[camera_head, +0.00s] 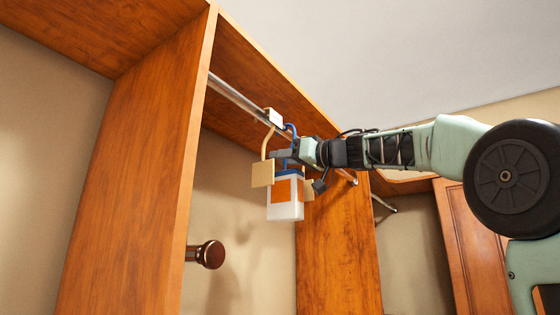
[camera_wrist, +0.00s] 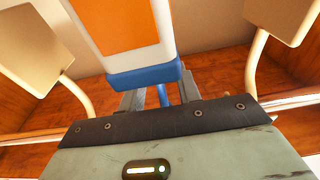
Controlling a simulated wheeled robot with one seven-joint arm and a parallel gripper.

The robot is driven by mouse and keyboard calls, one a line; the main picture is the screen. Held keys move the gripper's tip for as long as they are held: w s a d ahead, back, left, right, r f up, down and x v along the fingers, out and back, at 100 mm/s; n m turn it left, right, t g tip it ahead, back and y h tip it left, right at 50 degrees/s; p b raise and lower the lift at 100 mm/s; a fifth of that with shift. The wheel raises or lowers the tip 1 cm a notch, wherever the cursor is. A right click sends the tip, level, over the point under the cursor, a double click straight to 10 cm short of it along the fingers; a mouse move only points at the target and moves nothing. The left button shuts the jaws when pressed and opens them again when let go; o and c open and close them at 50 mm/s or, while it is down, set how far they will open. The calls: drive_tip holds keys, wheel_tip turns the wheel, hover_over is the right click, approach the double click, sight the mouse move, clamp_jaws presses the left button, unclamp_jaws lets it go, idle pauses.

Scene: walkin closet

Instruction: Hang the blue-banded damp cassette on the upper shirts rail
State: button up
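The blue-banded cassette (camera_head: 285,211) is a white box with an orange label and a blue top band. It hangs below the shirts rail (camera_head: 236,98), with a blue hook (camera_head: 291,129) rising to the rail; I cannot tell whether the hook bears on it. My gripper (camera_head: 280,155) is at the blue part just above the box. In the wrist view the cassette (camera_wrist: 146,77) appears inverted, and a blue stem runs between my gripper's fingers (camera_wrist: 160,98). Gaps show beside the stem, but the fingertips are hidden behind the band, so grip is unclear.
Cream tags hang close on both sides: one at left (camera_head: 262,173), one partly hidden at right (camera_head: 308,188). A white block (camera_head: 273,117) sits at the rail. A wooden panel (camera_head: 140,170) stands left; a dark knob (camera_head: 207,254) protrudes below. Free room lies beneath the cassette.

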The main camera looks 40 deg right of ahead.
drive_tip(key=b+v, duration=0.5)
drive_tip(key=v, duration=1.1)
drive_tip(key=shift+s+d, duration=0.1)
drive_tip(key=shift+d, duration=0.05)
